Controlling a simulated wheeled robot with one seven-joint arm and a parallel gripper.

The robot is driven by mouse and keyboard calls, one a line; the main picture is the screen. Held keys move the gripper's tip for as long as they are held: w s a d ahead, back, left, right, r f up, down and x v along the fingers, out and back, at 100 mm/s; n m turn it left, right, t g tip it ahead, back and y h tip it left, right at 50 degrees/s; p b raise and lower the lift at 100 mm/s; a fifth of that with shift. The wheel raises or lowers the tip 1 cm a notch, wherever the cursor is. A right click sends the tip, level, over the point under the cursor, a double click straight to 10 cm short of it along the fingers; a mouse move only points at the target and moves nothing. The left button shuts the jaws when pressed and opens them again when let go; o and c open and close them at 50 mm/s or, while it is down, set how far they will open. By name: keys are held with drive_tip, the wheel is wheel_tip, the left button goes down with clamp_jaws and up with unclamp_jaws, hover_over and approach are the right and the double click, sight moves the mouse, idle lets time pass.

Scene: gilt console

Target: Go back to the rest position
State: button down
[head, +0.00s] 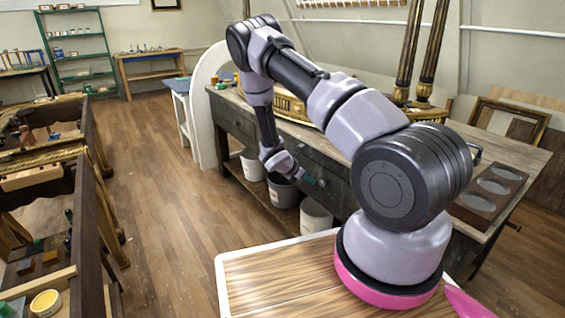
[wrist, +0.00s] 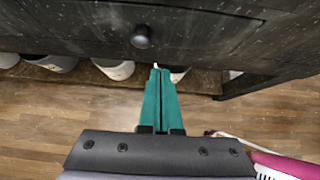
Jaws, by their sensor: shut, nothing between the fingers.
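My gripper (wrist: 160,75) has teal fingers that are together, with nothing between them. In the wrist view it points at the lower front of a dark workbench, below a round drawer knob (wrist: 141,37). In the head view my arm reaches up and over to the far left, then hangs down, with the gripper (head: 316,181) low in front of the dark workbench (head: 232,115). The gripper looks apart from the drawer front, though the exact gap cannot be told.
White buckets (head: 281,190) stand on the workbench's lower shelf, near my gripper. A dark tray with round recesses (head: 490,188) lies on the workbench top. Another wooden bench (head: 88,150) stands at the left. The wooden floor (head: 165,200) between them is clear.

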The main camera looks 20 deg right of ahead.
drive_tip(key=s+a+r+m+g+y, duration=0.1)
drive_tip(key=s+r+m+y, duration=0.15)
drive_tip(key=r+m, duration=0.85)
drive_tip(key=s+a+r+m+y, duration=0.1)
drive_tip(key=s+r+m, duration=0.25)
drive_tip(key=r, duration=1.65)
drive_tip(key=s+a+r+m+t+y, duration=0.2)
drive_tip(key=s+a+r+m+y, duration=0.2)
drive_tip(key=s+r, duration=0.6)
drive_tip(key=s+a+r+m+t+y, duration=0.3)
drive_tip(key=s+a+r+m, duration=0.4)
drive_tip(key=s+r, duration=0.3)
drive_tip(key=s, duration=0.4)
drive_tip(key=shift+s+a+r+y, duration=0.15)
drive_tip(key=shift+s+r+y, duration=0.15)
drive_tip(key=shift+y, duration=0.05)
